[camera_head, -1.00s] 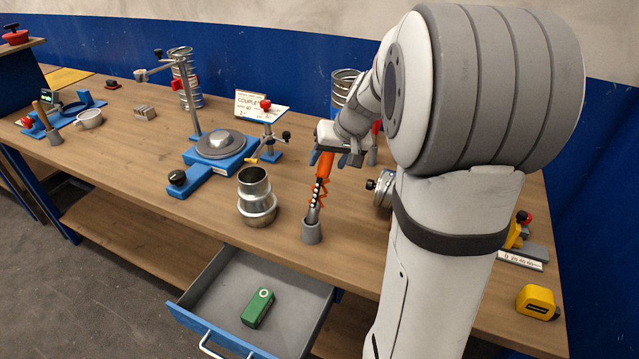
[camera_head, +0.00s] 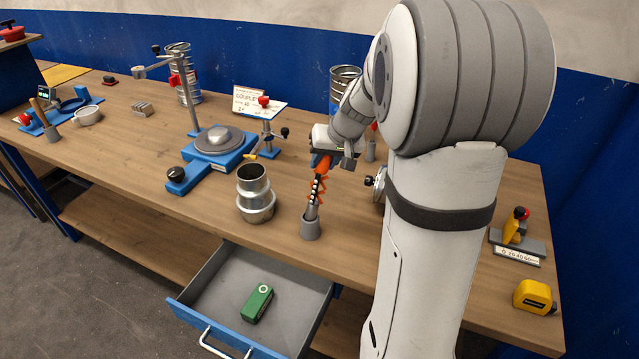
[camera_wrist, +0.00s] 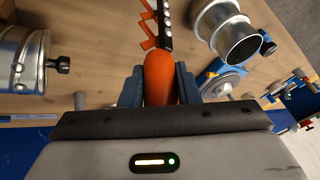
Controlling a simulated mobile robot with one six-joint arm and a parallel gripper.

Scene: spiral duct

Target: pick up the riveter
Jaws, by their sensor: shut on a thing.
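The riveter (camera_head: 318,183) has an orange handle, orange zigzag links and a black-and-white striped middle. In the head view it stands nearly upright, leaning slightly, its grey lower end in a small grey cup holder (camera_head: 310,229) on the bench. My gripper (camera_head: 321,161) is at its top, shut on the orange handle. In the wrist view the riveter's handle (camera_wrist: 160,80) lies between my two blue-grey fingers (camera_wrist: 160,88), and the links run away toward the top of the picture. The cup is not clear in that view.
A metal duct coupling (camera_head: 255,195) stands left of the riveter. Behind it is a blue fixture with a round plate (camera_head: 219,143). An open drawer (camera_head: 212,290) below holds a green box (camera_head: 257,303). A yellow tape measure (camera_head: 534,296) lies at the right edge.

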